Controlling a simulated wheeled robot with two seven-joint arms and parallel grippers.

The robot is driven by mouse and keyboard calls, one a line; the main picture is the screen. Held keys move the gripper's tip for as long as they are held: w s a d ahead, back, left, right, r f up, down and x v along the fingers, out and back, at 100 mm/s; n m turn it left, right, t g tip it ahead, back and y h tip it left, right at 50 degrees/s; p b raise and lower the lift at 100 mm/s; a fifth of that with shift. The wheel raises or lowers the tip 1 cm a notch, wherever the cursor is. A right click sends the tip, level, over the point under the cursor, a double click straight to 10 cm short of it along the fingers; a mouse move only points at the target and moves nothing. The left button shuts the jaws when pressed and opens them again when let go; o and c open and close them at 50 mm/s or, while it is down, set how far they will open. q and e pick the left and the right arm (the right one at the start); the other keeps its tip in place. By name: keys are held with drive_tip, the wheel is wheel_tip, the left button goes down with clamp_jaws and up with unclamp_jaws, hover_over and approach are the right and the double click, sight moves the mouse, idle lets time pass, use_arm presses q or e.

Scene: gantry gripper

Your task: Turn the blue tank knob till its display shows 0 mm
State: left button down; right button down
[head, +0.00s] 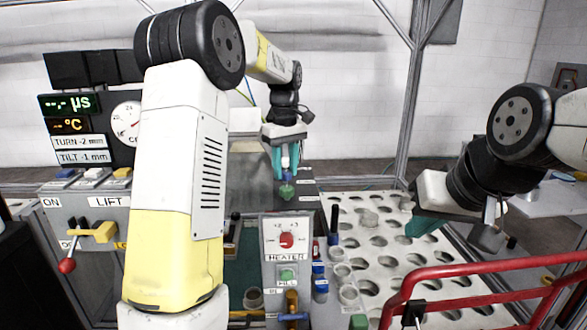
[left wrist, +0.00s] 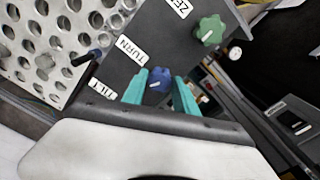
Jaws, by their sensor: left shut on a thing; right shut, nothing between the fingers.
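The blue knob (left wrist: 158,82) sits on a dark panel between the teal fingers of my left gripper (left wrist: 160,92) in the left wrist view. The fingers are shut on its sides, and a white mark shows on its face. In the head view my left gripper (head: 285,158) points down at the panel, and its fingers partly hide the knob. Display plates at the left read TURN -2 mm (head: 80,142) and TILT -1 mm (head: 84,157). My right gripper (head: 425,226) is shut and empty, above the perforated plate at the right.
A green knob (left wrist: 210,30) stands beside the blue one. TURN and TILT labels are on the panel. A white perforated plate (head: 400,262), a HEATER dial (head: 287,240) and a red rail (head: 460,272) lie in front. My left arm hides part of the left console.

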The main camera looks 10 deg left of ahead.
use_arm(q)
drive_tip(key=m, duration=0.4)
drive_tip(key=shift+m, duration=0.4)
drive_tip(key=m, duration=0.4)
drive_tip(key=shift+m, duration=0.3)
drive_tip(key=m, duration=0.4)
drive_tip(key=shift+m, duration=2.5)
drive_tip(key=c, duration=1)
unclamp_jaws()
drive_tip(key=shift+o, duration=0.2)
drive_tip(key=shift+r, duration=0.1)
